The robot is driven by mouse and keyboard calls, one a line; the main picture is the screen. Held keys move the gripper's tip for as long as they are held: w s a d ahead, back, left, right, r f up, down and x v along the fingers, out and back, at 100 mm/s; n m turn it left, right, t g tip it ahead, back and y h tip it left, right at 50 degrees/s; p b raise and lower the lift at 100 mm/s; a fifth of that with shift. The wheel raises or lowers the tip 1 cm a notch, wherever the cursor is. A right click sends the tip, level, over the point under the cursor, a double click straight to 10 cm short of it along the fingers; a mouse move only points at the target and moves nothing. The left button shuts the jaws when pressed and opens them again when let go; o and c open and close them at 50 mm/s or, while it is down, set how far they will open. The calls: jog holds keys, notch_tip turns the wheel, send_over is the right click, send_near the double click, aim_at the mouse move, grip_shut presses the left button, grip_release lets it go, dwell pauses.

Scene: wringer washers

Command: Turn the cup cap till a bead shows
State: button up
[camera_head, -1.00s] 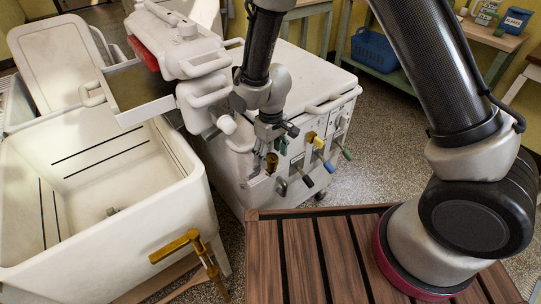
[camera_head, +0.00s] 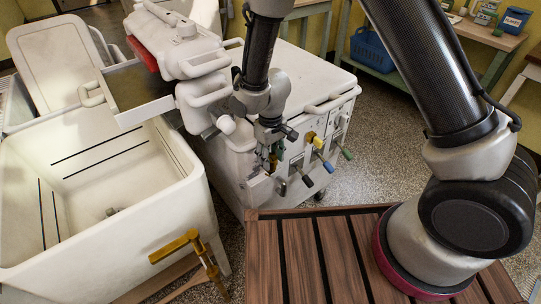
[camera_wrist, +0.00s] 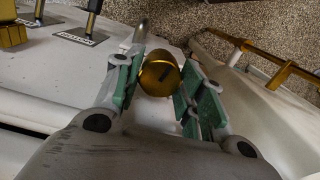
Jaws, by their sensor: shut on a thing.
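The brass cup cap (camera_wrist: 159,76) is a round, gold-coloured piece with a short dark mark on its end face. It sits near the corner of the white washer cabinet (camera_head: 310,95). In the wrist view it lies between the green-padded fingers of my gripper, which are shut on its sides. In the head view my gripper (camera_head: 270,155) is at the cabinet's front left corner, and the cap is mostly hidden there. I cannot make out a bead in either view.
Levers with a blue knob (camera_head: 327,166), a green knob (camera_head: 347,154) and dark ends stick out of the cabinet front. The open white tub (camera_head: 190,195) with a brass tap (camera_head: 176,245) stands left. A slatted wooden deck (camera_head: 290,262) lies in front.

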jog(key=m, duration=0.5)
jog(key=shift+m, duration=1.9)
jog(key=o, duration=1)
jog(key=shift+a, duration=0.1)
